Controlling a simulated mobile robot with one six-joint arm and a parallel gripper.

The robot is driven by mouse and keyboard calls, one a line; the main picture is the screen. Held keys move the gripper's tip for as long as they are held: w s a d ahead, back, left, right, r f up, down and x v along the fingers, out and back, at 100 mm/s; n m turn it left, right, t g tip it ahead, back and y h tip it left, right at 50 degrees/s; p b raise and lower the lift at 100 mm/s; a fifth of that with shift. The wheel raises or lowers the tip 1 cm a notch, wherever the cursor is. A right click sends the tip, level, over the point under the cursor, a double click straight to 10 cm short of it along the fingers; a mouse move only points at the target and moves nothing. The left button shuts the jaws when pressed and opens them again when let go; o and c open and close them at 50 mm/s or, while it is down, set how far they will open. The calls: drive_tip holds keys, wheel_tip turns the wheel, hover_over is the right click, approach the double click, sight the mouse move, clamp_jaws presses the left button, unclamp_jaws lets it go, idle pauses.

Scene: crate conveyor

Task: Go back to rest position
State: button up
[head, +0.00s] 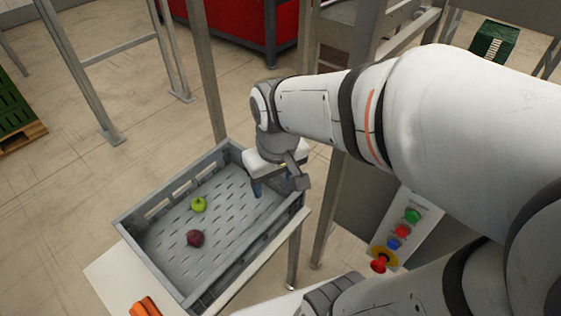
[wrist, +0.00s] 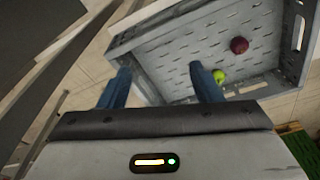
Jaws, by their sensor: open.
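My gripper (wrist: 160,82) is open, with its two blue fingers apart and nothing visible between them. In the head view my gripper (head: 268,188) is over the right end of the grey crate (head: 165,268), and my wrist hides part of it. In the wrist view the crate (wrist: 125,42) lies beyond the fingers. A green apple (head: 198,204) and a dark red round fruit (head: 195,238) lie apart on the crate floor, away from the fingers. The wrist view also shows the green apple (wrist: 219,76) near the right finger and the dark red fruit (wrist: 239,45) farther off.
A control panel (head: 398,238) with coloured buttons and a red knob stands right of the crate. Metal posts (head: 207,70) rise behind the crate. An orange object (head: 145,307) lies at the front left. Open floor (head: 60,200) is at left.

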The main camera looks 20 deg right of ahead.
drive_tip(key=d, duration=0.1)
drive_tip(key=s+m, duration=0.1)
drive_tip(key=s+d+m, duration=0.1)
drive_tip(key=shift+s+d+r, duration=0.25)
drive_tip(key=shift+d, duration=0.1)
drive_tip(key=shift+r, duration=0.1)
